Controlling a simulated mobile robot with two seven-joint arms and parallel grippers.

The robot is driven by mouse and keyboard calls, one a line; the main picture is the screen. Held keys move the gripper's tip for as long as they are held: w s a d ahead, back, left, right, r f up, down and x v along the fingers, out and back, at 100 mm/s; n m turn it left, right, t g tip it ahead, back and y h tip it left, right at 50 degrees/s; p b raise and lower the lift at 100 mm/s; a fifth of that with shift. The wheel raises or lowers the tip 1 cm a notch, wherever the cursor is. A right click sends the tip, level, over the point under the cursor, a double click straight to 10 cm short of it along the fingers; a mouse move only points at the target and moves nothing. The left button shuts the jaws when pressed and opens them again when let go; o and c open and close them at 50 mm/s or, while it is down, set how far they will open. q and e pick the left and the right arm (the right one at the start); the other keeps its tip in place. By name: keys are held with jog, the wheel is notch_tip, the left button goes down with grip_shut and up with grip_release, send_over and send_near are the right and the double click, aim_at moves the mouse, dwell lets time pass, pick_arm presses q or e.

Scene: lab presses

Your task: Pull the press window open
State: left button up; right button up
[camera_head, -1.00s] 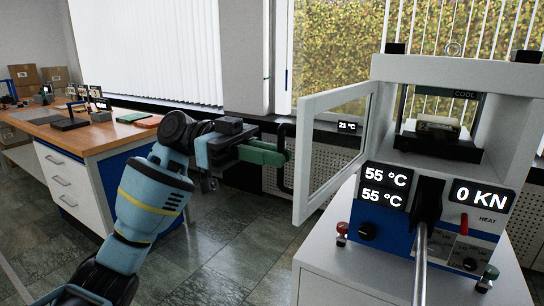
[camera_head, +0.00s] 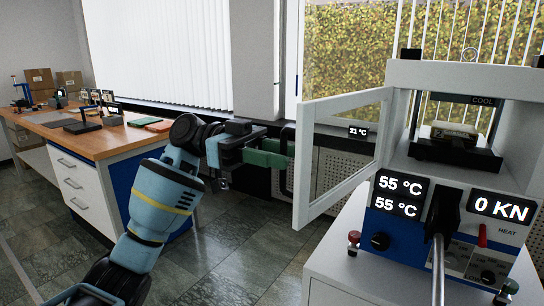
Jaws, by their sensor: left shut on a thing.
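The press (camera_head: 440,78) is a white and blue machine at the right. Its window (camera_head: 300,170), a white frame with a clear pane, stands swung wide open to the left of the press opening. A dark handle shows at the window's outer left edge. My left gripper (camera_head: 285,160), with green fingers, is at that edge, shut on the handle (camera_head: 284,182). The fingers partly hide the handle. My right gripper is not in view.
The press stands on a white cabinet (camera_head: 335,255). A block (camera_head: 453,131) sits inside the press. A long lever (camera_head: 438,265) rises at the front. A wooden-topped bench (camera_head: 95,142) with drawers is at the left. The floor between is clear.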

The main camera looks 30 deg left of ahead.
pick_arm(q)
jog(key=shift+o, duration=0.2)
jog(key=shift+w+d+f, duration=0.1)
jog(key=shift+w, duration=0.1)
jog(key=shift+s, duration=0.15)
jog(key=shift+f, duration=0.1)
jog(key=a+b, duration=0.1)
jog(key=a, duration=0.7)
jog(key=shift+s, duration=0.25)
dwell(0.4)
